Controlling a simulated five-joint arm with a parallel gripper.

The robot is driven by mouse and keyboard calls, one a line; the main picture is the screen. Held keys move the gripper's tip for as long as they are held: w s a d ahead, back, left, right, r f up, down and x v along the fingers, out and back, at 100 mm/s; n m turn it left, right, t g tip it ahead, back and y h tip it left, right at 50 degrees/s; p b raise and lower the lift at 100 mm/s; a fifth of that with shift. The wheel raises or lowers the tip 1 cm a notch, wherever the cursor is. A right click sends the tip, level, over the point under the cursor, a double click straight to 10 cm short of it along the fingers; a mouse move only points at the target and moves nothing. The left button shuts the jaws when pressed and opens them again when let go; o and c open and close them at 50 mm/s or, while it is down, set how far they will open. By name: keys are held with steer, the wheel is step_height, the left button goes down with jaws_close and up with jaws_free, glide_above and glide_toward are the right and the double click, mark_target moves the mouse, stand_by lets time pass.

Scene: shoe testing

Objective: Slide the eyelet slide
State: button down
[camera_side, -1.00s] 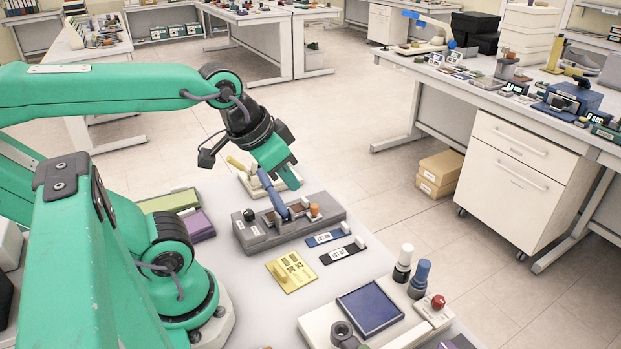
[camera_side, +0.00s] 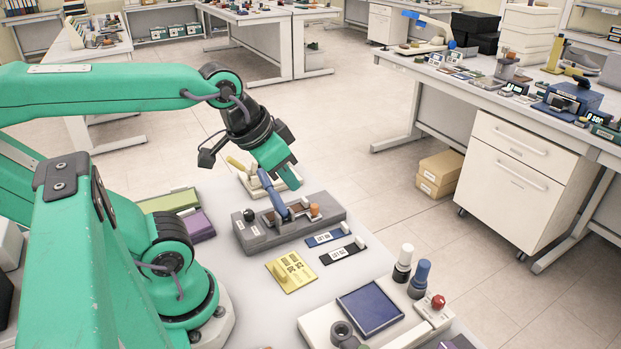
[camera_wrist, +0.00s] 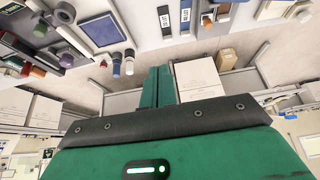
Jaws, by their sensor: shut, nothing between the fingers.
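A grey fixture (camera_side: 262,240) with a recessed brown channel stands on the light table in the side view. A blue angled handle (camera_side: 271,193) rises from it. A dark knob (camera_side: 249,215) is at its left and an orange-brown knob (camera_side: 315,210) at its right. I cannot tell which part is the eyelet slide. My green gripper (camera_side: 291,186) is shut and empty, above and behind the fixture, close to the blue handle; contact cannot be told.
A blue label plate (camera_side: 325,238), a black one (camera_side: 342,252) and a yellow plate (camera_side: 291,271) lie in front of the fixture. A purple block (camera_side: 199,226) is to the left. A white station with a blue pad (camera_side: 370,310) is at the front right.

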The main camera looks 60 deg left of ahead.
steer(key=c, duration=1.6)
jaws_free()
steer(key=shift+o, duration=0.2)
steer(key=n+g, duration=0.5)
steer(key=n, duration=0.4)
glide_toward(314, 206)
steer(key=shift+w+d+f, duration=0.25)
steer(key=shift+w+a+f+g, duration=0.1)
steer(key=shift+a+f+g, duration=0.2)
steer(key=shift+f, duration=0.05)
steer(key=shift+f, duration=0.1)
steer(key=shift+f, duration=3.85)
